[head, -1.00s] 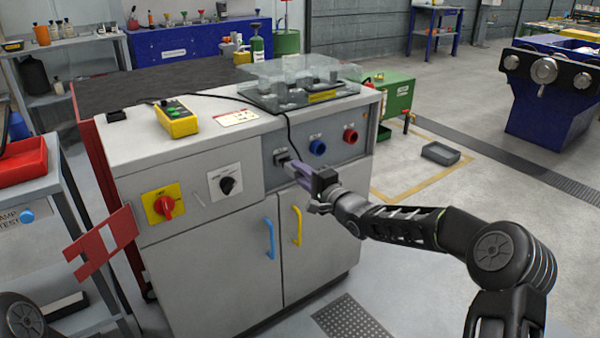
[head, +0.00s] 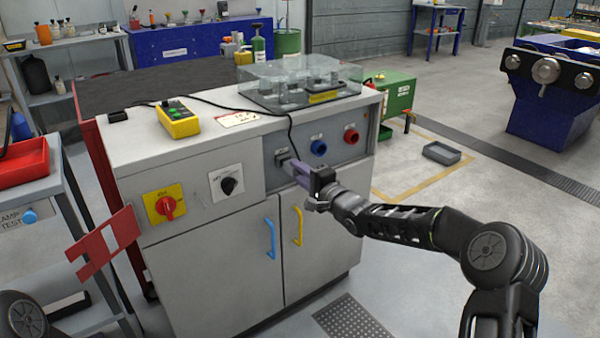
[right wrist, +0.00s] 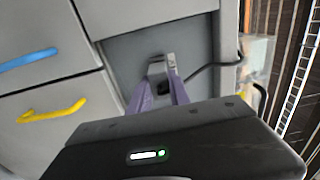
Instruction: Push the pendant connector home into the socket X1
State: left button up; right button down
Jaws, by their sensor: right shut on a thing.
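My right gripper (head: 289,163) is at the recessed panel on the cabinet front. Its purple fingers are shut on the small grey pendant connector (right wrist: 157,67), which is between the fingertips in the right wrist view. In the head view the connector shows only as a small shape at the fingertips, just in front of the dark socket X1 (head: 281,152). I cannot tell how deep it sits in the socket. The black cable (head: 290,127) runs up from there over the cabinet top to the yellow pendant (head: 178,117). My left gripper is out of view.
Yellow (head: 297,226) and blue (head: 270,238) handles stick out below. A rotary switch (head: 229,185) is to the left. A clear cover (head: 300,80) stands on top.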

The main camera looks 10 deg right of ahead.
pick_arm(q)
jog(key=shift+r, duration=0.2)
pick_arm(e)
jog(key=shift+x, duration=0.75)
jog(key=c, duration=1.1)
grip_release()
jog(key=shift+c, duration=0.2)
pick_arm(q)
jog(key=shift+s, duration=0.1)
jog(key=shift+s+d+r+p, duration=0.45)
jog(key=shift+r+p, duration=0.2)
jog(key=shift+p, duration=0.15)
pick_arm(e)
jog(key=v, duration=0.7)
jog(key=shift+s, duration=0.35)
jog(key=shift+d, duration=0.1)
